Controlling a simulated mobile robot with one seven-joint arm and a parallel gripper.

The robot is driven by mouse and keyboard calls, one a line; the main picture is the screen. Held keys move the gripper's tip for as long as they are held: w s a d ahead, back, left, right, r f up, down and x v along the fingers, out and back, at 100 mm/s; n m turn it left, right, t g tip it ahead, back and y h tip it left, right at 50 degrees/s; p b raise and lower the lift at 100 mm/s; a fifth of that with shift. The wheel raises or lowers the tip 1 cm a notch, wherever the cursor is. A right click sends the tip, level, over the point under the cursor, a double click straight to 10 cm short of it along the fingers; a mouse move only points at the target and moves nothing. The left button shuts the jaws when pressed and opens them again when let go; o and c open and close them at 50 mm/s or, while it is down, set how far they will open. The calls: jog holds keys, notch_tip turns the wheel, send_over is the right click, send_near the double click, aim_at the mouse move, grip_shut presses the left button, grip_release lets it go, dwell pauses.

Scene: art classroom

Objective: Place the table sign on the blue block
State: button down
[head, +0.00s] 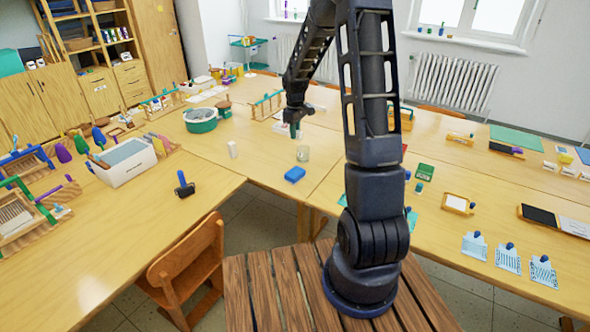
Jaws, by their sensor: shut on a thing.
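The blue block (294,174) lies flat on the wooden table near its front edge. My gripper (294,127) points down above the table, farther back than the block and apart from it. It is shut on a small dark greenish thing (294,132), largely merged with the fingers at this size. This may be the table sign, but I cannot make out its shape or any writing. No other thing in view is clearly a table sign.
A green-grey tub (201,119) is farther left. A wooden chair (185,265) is at the front. Bare tabletop surrounds the block.

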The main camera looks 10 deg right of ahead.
aim_at(295, 172)
notch_tip(295, 172, down, 18)
jog(key=shift+r, duration=0.2)
dwell(0.4)
jog(key=shift+f, duration=0.1)
jog(key=c, duration=1.3)
grip_release()
